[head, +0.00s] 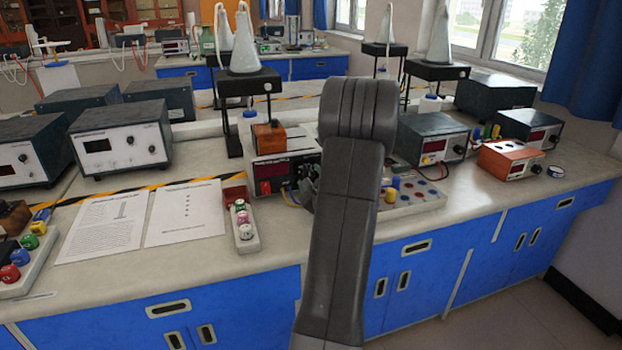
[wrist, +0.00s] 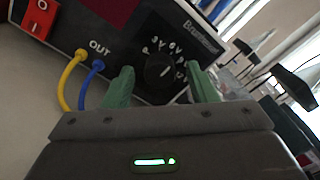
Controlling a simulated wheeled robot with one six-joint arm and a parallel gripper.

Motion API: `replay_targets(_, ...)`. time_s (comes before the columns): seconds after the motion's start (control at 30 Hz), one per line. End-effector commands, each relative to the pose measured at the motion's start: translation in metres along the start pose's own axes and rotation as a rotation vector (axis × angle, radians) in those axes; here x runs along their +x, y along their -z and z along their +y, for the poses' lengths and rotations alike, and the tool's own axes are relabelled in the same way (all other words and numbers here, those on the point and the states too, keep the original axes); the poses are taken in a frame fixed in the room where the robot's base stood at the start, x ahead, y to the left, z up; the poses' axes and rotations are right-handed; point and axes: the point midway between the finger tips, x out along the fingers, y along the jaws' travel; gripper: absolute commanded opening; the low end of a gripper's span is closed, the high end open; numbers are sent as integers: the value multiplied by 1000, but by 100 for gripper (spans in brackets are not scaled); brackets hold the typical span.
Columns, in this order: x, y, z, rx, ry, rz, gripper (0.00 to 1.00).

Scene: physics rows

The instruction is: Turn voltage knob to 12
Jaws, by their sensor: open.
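The power supply (wrist: 100,35) fills the upper part of the wrist view, tilted in the picture. Its round black voltage knob (wrist: 158,73) has a white pointer line and white markings around it, including 3V and 6V; the 12 marking cannot be made out clearly. My gripper (wrist: 160,66) is open, with one green finger on each side of the knob. Whether the fingers touch it cannot be told. In the head view the power supply (head: 266,186) stands on the bench behind my arm, which hides its right part; the knob cannot be made out there.
Yellow and blue cables (wrist: 84,80) plug in at OUT, left of the fingers. A red switch (wrist: 40,18) is at the upper left. A socket board (head: 412,196) lies right of my arm.

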Motion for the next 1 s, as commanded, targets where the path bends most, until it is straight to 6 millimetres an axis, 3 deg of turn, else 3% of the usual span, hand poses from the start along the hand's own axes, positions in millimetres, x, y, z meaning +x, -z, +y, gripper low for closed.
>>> replay_targets(0.27,1,0,0,1,0,0,50)
replay_targets(0.4,1,0,0,0,0,0,23)
replay_targets(0.5,1,0,0,0,0,0,7)
replay_targets(1.0,1,1,1,139,0,0,8)
